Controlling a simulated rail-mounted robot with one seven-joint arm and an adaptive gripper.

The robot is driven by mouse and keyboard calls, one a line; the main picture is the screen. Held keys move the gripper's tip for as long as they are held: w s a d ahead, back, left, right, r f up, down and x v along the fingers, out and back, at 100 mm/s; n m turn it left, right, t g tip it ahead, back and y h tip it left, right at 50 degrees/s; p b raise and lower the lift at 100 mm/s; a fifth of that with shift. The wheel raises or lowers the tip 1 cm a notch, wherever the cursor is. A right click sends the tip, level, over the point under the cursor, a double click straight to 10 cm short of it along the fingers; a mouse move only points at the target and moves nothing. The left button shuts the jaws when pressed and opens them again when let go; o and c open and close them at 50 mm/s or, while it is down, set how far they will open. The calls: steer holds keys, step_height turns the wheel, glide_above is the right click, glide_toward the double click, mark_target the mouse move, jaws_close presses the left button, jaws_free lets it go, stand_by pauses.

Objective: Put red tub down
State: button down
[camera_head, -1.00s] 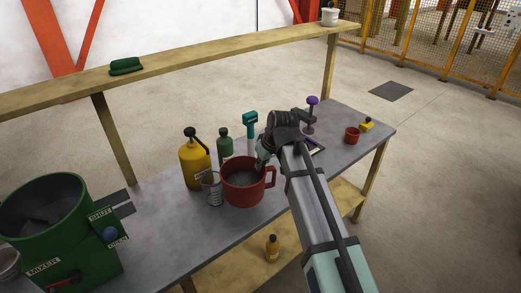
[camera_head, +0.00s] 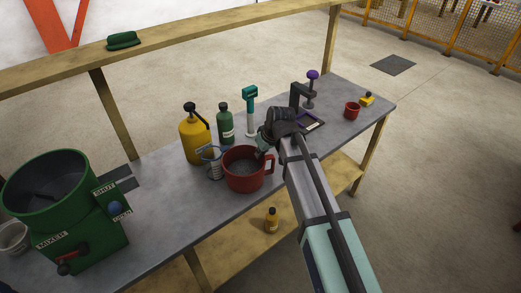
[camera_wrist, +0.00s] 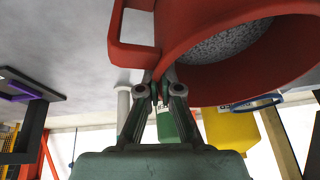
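The red tub (camera_head: 243,179), a mug-shaped vessel with a side handle, is upright over the middle of the workbench (camera_head: 160,222). Grey grainy material shows inside it. My gripper (camera_head: 262,153) is at its right side, by the handle. In the wrist view the tub (camera_wrist: 212,85) fills the top, and my gripper's fingertips (camera_wrist: 159,92) are close together on its wall beside the handle. The exact contact is partly hidden. I cannot tell whether the tub's base touches the bench.
A wire-like container (camera_head: 213,168), a yellow bottle (camera_head: 192,143) and a green bottle (camera_head: 225,127) stand close behind and left of the tub. A teal-topped tool (camera_head: 250,100) is behind. The green mixer (camera_head: 80,245) is at left. A small red cup (camera_head: 352,111) is far right.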

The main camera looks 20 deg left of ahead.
steer(key=shift+f, duration=0.1)
steer(key=c, duration=1.3)
jaws_free()
